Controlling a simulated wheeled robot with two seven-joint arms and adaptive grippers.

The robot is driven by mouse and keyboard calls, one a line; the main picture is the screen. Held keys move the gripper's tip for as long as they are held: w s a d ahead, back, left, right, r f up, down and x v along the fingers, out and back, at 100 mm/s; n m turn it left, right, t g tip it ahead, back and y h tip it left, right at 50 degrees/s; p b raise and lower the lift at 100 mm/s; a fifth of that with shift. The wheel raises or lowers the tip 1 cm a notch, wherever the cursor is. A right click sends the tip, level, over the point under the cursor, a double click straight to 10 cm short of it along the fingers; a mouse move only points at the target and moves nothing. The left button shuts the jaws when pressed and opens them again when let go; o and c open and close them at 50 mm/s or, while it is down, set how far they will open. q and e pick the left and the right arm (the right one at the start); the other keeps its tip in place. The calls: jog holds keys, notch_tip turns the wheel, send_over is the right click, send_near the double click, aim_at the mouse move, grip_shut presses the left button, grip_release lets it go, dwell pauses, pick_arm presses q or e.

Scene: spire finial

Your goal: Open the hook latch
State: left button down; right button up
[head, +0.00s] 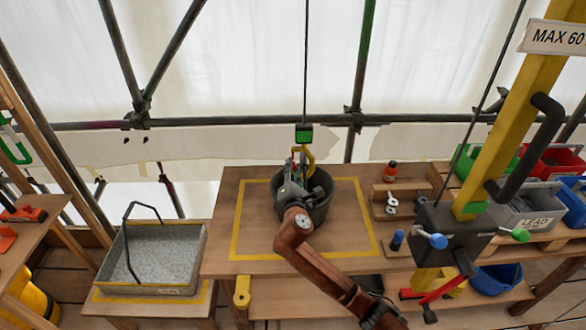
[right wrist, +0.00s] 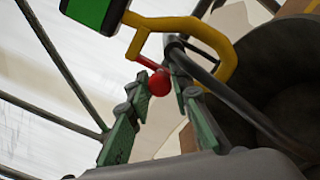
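The yellow hook (head: 309,154) hangs below a green block (head: 303,133) on a cable, over the dark bucket (head: 322,207). In the right wrist view the hook (right wrist: 222,62) is large, with the bucket's dark handle (right wrist: 215,86) passing at it. The latch's red ball knob (right wrist: 159,83) sits on a short red stem beside the hook's shank. My right gripper (right wrist: 154,100) is open, with its green-grey fingers on either side of the knob; contact cannot be told. In the head view my right gripper (head: 296,172) partly covers the bucket and hook. My left gripper is out of view.
The bucket stands inside a yellow taped square on the wooden table (head: 225,215). A grey tray (head: 150,290) with an upright handle stands left. A yellow post (head: 500,120) with a lever box (head: 450,230) and coloured bins stand right. Scaffold poles run behind.

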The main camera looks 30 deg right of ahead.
grip_shut()
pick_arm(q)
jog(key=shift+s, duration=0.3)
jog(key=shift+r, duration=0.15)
pick_arm(e)
jog(key=shift+a, duration=0.1)
pick_arm(q)
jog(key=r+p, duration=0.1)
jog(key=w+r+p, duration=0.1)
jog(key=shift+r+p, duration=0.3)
jog(key=shift+p, duration=0.1)
pick_arm(e)
jog(key=a+r+m, duration=0.1)
jog(key=m, duration=0.5)
jog(key=w+a+r+m, duration=0.1)
jog(key=r+m, duration=0.1)
jog(key=m, duration=0.5)
jog(key=w+a+r+m, duration=0.1)
jog(key=m, duration=0.5)
jog(key=shift+a+r+m, duration=0.1)
jog(key=shift+r+m, duration=0.1)
jog(key=shift+m, duration=0.1)
jog(key=shift+r, duration=0.1)
